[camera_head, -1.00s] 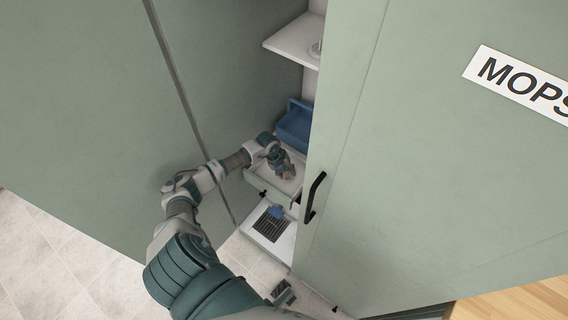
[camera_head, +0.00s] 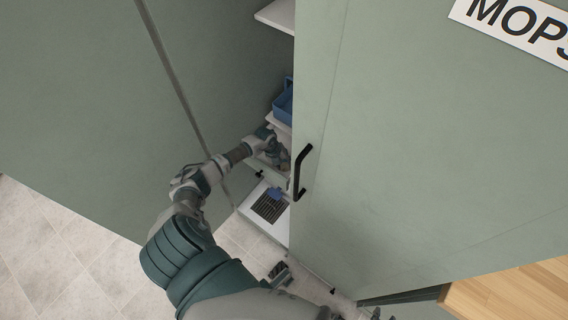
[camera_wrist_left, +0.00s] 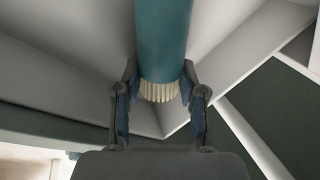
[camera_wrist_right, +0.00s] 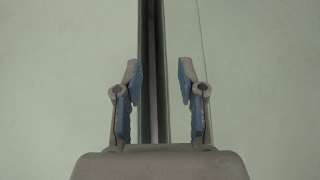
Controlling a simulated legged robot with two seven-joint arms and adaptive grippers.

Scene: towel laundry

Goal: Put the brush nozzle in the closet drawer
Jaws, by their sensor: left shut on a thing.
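The brush nozzle has a teal cylindrical body (camera_wrist_left: 163,40) and pale bristles. It is held between the fingers of my left gripper (camera_wrist_left: 160,84). In the head view, my left gripper (camera_head: 279,157) is inside the closet, at the open drawer (camera_head: 278,181) and partly hidden by the door edge. In the left wrist view, pale drawer-like walls and a corner lie around the nozzle. Whether the nozzle touches the bottom cannot be told. My right gripper (camera_wrist_right: 158,85) is open and empty, facing a pale green surface with a dark vertical gap.
The green closet door (camera_head: 400,170) with a black handle (camera_head: 301,172) stands close right of my left arm. A blue bin (camera_head: 283,105) sits above the drawer. A low white base with a dark grille (camera_head: 269,208) lies below. A wooden surface (camera_head: 520,290) is at lower right.

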